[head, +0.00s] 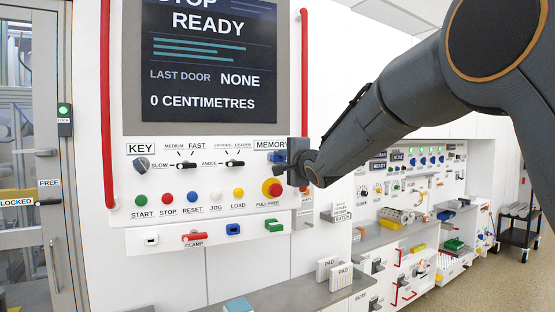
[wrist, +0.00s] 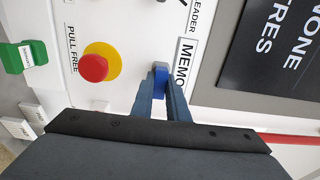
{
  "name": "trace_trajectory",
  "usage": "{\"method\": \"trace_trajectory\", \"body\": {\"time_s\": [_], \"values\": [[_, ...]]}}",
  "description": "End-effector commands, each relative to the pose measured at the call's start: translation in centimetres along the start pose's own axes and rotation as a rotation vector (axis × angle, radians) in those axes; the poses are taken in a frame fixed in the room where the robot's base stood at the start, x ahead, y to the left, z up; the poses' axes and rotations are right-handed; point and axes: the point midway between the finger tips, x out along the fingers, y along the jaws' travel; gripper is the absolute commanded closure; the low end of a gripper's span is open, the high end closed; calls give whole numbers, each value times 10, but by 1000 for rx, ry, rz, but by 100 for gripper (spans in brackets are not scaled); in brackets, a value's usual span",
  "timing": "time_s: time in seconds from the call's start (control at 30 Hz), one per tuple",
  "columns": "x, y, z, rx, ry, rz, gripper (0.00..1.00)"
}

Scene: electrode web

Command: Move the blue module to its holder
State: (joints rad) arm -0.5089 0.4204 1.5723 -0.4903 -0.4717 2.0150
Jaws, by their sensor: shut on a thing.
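The blue module (wrist: 160,79) is between the fingers of my gripper (wrist: 161,97) in the wrist view, and the gripper is shut on it. In the head view my gripper (head: 288,160) is at the wall panel, at the right end of the MEMORY label (head: 270,145). A small part of the blue module (head: 277,157) shows there. The module is close to the panel face; I cannot tell whether it touches it or sits in a socket. The label also shows in the wrist view (wrist: 186,65). I cannot make out which part is the module's holder.
A red push button on a yellow base (head: 272,188) sticks out just below my gripper. Selector knobs (head: 186,165) and coloured buttons (head: 190,197) are to the left. A red vertical bar (head: 304,75) is just above. A grey shelf (head: 300,292) holds white PAD blocks (head: 340,277).

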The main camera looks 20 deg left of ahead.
Motion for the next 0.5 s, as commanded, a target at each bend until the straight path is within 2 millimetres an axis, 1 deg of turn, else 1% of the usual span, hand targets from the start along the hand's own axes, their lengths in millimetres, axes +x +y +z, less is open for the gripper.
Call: {"method": "trace_trajectory", "body": {"time_s": [0.5], "values": [[-4, 0, 0, 0, 0, 1, 100]]}}
